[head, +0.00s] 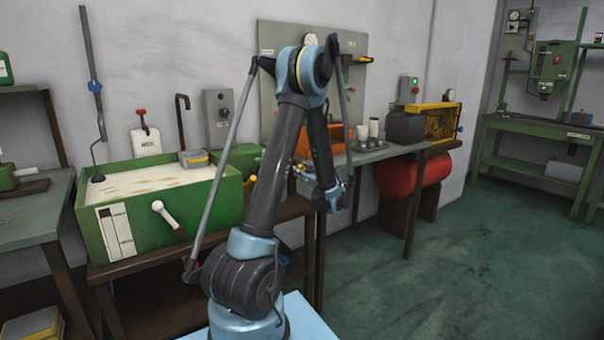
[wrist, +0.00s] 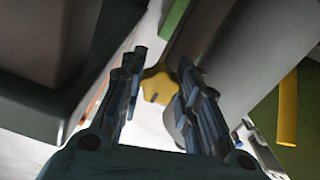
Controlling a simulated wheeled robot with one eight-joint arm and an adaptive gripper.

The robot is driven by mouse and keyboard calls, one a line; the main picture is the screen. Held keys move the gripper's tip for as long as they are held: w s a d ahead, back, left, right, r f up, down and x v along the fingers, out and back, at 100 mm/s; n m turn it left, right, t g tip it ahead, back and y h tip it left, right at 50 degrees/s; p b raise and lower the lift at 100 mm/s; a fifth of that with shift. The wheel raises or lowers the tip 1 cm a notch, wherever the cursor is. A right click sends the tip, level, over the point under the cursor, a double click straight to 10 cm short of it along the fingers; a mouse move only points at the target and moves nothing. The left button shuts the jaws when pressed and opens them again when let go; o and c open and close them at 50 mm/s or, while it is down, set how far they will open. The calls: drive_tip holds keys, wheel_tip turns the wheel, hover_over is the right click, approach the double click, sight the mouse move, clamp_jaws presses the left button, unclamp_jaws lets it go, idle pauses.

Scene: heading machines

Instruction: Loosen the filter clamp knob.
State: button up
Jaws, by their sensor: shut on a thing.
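A yellow star-shaped knob (wrist: 158,87), which I take for the filter clamp knob, sits between the two fingers in the wrist view. My gripper (wrist: 161,72) is shut on it, one dark finger on each side. What the knob is mounted on is only partly visible behind it. In the head view my arm's links cover much of the work spot, and I cannot make out the knob or the fingertips there.
A green tank (head: 160,215) with pale liquid and a white-handled lever (head: 165,213) stands left of my arm. A bench (head: 395,150) on the right holds cups (head: 369,128) and a dark box (head: 404,127), with a red cylinder (head: 411,173) below. The floor at right is clear.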

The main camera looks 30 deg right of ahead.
drive_tip(key=shift+s+m, duration=0.1)
drive_tip(key=shift+m, duration=0.2)
drive_tip(key=m, duration=0.2)
drive_tip(key=shift+f+m, duration=0.1)
drive_tip(key=shift+m, duration=0.3)
drive_tip(key=m, duration=0.4)
drive_tip(key=shift+a+m, duration=0.1)
drive_tip(key=shift+m, duration=0.2)
drive_tip(key=m, duration=0.3)
drive_tip(key=shift+m, duration=0.3)
drive_tip(key=m, duration=0.3)
drive_tip(key=shift+a+m, duration=0.1)
drive_tip(key=shift+m, duration=0.2)
drive_tip(key=m, duration=0.7)
drive_tip(key=shift+r, duration=0.25)
drive_tip(key=m, duration=0.3)
drive_tip(key=shift+m, duration=0.4)
drive_tip(key=shift+a+r+m, duration=0.1)
drive_tip(key=shift+m, duration=1.7)
